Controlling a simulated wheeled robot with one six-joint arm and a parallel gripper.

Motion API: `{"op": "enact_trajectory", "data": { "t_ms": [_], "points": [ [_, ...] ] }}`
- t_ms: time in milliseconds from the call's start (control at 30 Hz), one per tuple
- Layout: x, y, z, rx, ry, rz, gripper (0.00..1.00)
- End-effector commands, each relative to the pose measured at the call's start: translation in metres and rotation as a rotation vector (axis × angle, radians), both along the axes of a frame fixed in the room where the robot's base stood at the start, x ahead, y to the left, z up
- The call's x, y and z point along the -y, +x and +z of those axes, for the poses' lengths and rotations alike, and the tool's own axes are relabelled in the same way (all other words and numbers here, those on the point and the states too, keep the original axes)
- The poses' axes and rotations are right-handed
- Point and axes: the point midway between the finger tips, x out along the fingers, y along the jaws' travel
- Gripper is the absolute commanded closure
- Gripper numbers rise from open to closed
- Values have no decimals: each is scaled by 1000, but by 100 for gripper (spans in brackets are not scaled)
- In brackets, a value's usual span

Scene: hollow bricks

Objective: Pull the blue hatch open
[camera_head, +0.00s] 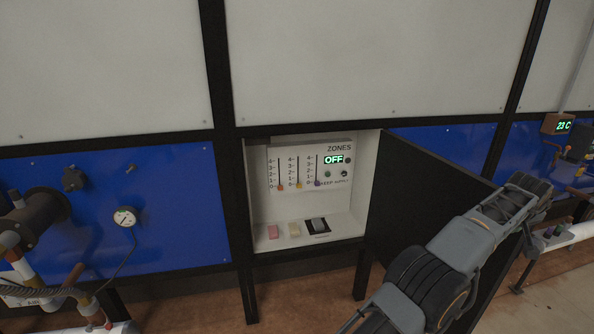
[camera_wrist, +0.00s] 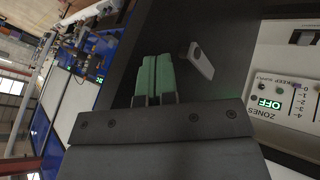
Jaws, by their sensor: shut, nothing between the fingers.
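The hatch door (camera_head: 425,190) stands swung wide open to the right of its compartment in the head view. Only its dark face shows there; any blue outer face is turned away. In the wrist view the dark door (camera_wrist: 225,30) fills the middle, with a light grey tab (camera_wrist: 201,60) on it. My gripper (camera_wrist: 154,78) has green fingers, shut together and empty, in front of the dark door beside the tab. Whether the fingers touch the door I cannot tell. In the head view my arm crosses in front of the door, and the fingers cannot be made out.
The open white compartment (camera_head: 259,190) holds a ZONES panel (camera_head: 310,165) with sliders and an OFF display. A pink block (camera_head: 273,231), a cream block (camera_head: 294,229) and a switch (camera_head: 318,226) are below. A gauge (camera_head: 125,216) and pipes are at left; more pipes at right.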

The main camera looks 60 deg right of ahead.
Motion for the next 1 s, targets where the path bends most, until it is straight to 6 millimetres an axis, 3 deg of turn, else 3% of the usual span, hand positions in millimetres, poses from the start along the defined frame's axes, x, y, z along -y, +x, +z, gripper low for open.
{"op": "enact_trajectory", "data": {
  "t_ms": [433,500,700,1000],
  "points": [
    [-26,26,-8,-3,-3,10,100],
    [-36,27,14,-3,-5,8,100],
    [-60,30,48,-1,-3,10,100],
    [-81,32,75,0,0,10,100]
  ]
}}
